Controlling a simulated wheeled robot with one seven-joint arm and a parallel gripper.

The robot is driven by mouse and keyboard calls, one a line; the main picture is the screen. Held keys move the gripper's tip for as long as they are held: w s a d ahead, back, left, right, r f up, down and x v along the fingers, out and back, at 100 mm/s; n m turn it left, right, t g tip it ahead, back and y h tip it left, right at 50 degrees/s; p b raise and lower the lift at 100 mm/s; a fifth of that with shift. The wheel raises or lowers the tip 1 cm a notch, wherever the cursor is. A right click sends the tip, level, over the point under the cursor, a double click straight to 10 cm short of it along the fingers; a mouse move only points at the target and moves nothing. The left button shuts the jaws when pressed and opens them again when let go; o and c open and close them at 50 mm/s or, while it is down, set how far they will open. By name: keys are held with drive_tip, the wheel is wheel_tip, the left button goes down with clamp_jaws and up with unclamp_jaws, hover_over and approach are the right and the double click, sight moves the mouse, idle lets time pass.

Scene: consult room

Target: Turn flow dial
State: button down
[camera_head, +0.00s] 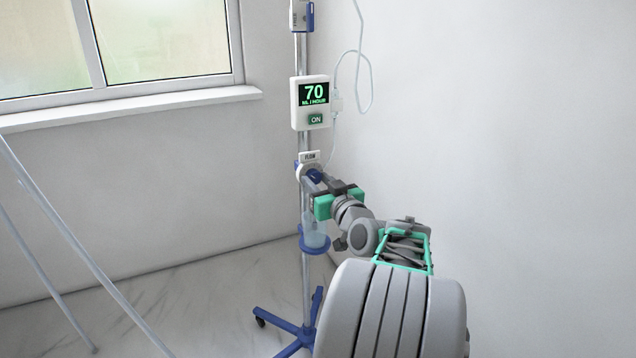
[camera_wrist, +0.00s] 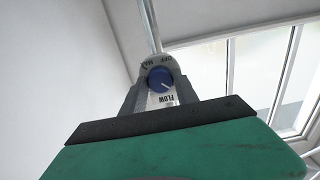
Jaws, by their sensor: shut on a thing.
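In the head view the blue dial (camera_head: 314,175) shows on the pole below the FLOW label (camera_head: 310,157), partly hidden by my gripper. My gripper (camera_head: 318,183) reaches the dial from the front right and is shut on it. In the wrist view my gripper's fingers (camera_wrist: 158,98) stand on both sides of the knob.
The stand's pole (camera_head: 304,50) rises from a blue wheeled base (camera_head: 300,332). A blue ring holder (camera_head: 314,248) with a clear container sits below the dial. A thin tube (camera_head: 359,60) loops at the right. A window (camera_head: 160,45) and metal rods (camera_head: 60,215) are at the left.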

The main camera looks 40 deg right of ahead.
drive_tip(key=shift+m, duration=0.4)
drive_tip(key=m+p, duration=0.2)
drive_tip(key=m, duration=0.2)
drive_tip(key=shift+r+m+p, duration=0.15)
drive_tip(key=shift+m+p, duration=0.15)
drive_tip(key=shift+p, duration=0.05)
drive_tip(key=m+p, duration=0.4)
drive_tip(key=m, duration=0.1)
drive_tip(key=m+p, duration=0.4)
drive_tip(key=m, duration=0.1)
drive_tip(key=shift+a+r+m+p, duration=0.1)
drive_tip(key=shift+r+m+p, duration=0.05)
drive_tip(key=shift+m+p, duration=0.25)
drive_tip(key=m+p, duration=0.4)
drive_tip(key=shift+m, duration=0.4)
drive_tip(key=c, duration=0.9)
unclamp_jaws()
drive_tip(key=shift+f, duration=0.2)
